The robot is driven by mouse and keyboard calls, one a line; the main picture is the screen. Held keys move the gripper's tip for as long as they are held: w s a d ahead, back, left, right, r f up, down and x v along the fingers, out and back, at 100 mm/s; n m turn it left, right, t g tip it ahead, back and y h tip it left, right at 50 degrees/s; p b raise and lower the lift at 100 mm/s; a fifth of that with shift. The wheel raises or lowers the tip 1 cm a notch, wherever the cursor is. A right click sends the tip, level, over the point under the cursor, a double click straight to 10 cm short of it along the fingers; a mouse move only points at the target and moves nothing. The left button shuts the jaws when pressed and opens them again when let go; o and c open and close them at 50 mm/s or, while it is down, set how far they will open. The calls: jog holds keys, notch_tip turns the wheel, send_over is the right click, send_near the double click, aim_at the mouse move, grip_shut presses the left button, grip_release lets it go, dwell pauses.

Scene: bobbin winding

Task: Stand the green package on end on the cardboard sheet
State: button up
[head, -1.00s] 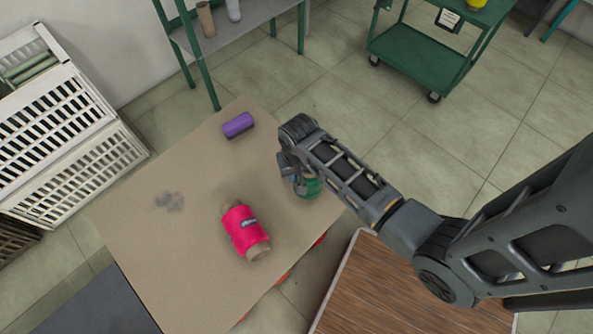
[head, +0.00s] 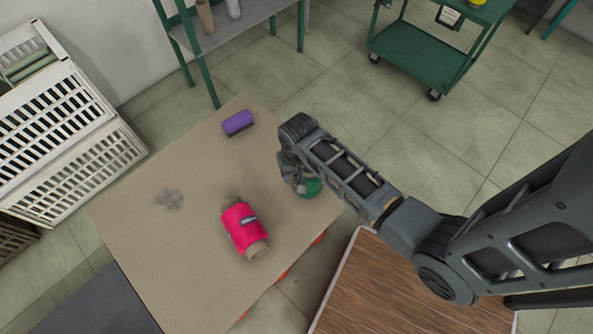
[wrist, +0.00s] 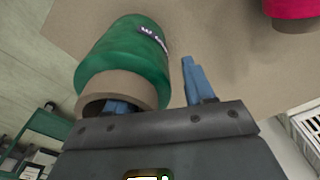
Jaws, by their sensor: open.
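The green package (head: 311,188) is a green-wrapped spool on a brown tube with a dark label. It is at the right edge of the cardboard sheet (head: 150,240), partly hidden by my arm in the head view. In the wrist view the package (wrist: 125,55) shows its open tube end toward my gripper (wrist: 155,85). My gripper is open. One blue finger is beside the package with a visible gap; the other shows at the tube's opening, its tip hidden. I cannot tell whether either finger touches the package.
A pink spool (head: 243,228) lies near the sheet's middle, and a purple package (head: 237,123) lies toward the back. A grey smudge (head: 168,200) marks the left part. A wood-topped surface (head: 390,295) stands at front right. White crates (head: 70,140) stand at left.

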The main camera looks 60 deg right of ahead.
jog(key=r, duration=0.7)
jog(key=shift+s+a+r, duration=0.2)
jog(key=shift+r, duration=0.2)
dwell(0.5)
